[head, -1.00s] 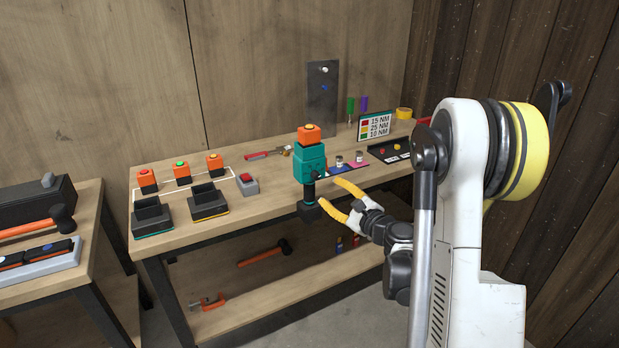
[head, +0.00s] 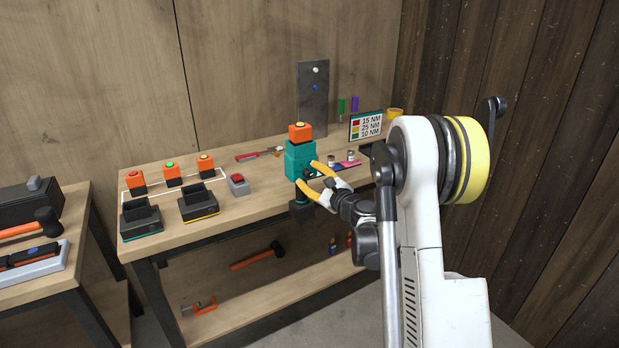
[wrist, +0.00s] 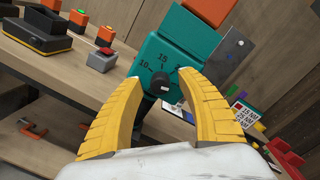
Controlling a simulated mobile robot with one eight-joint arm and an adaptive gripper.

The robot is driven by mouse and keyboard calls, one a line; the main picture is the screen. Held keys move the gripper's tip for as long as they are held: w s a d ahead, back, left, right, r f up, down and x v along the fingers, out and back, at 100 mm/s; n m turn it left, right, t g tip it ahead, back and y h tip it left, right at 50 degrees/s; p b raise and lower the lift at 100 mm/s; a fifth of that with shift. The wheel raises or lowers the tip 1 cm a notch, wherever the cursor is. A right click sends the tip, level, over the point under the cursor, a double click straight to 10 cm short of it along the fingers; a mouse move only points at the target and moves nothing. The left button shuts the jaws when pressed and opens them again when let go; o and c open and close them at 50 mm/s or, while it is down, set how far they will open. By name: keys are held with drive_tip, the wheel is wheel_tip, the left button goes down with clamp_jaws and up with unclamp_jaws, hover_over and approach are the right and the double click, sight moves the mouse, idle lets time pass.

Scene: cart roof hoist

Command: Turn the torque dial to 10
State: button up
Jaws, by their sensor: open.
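The teal power driver (head: 298,160) stands upright at the front edge of the bench with an orange battery (head: 300,132) on it. In the wrist view its teal face (wrist: 165,52) carries a black torque dial (wrist: 161,88), with the marks 10 at left and 15 above; a further mark at right is partly covered by a finger. My gripper (head: 312,180) is in front of this face, and its yellow fingers (wrist: 160,98) are open on both sides of the dial. I see no clear contact with the dial. The dial's pointer is too small to read.
A sign (head: 366,126) listing 15, 25 and 10 NM stands at the back right. Two black chargers (head: 141,220), a grey box with a red button (head: 238,184) and several orange batteries (head: 170,173) are on the left of the bench.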

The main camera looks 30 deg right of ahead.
clamp_jaws()
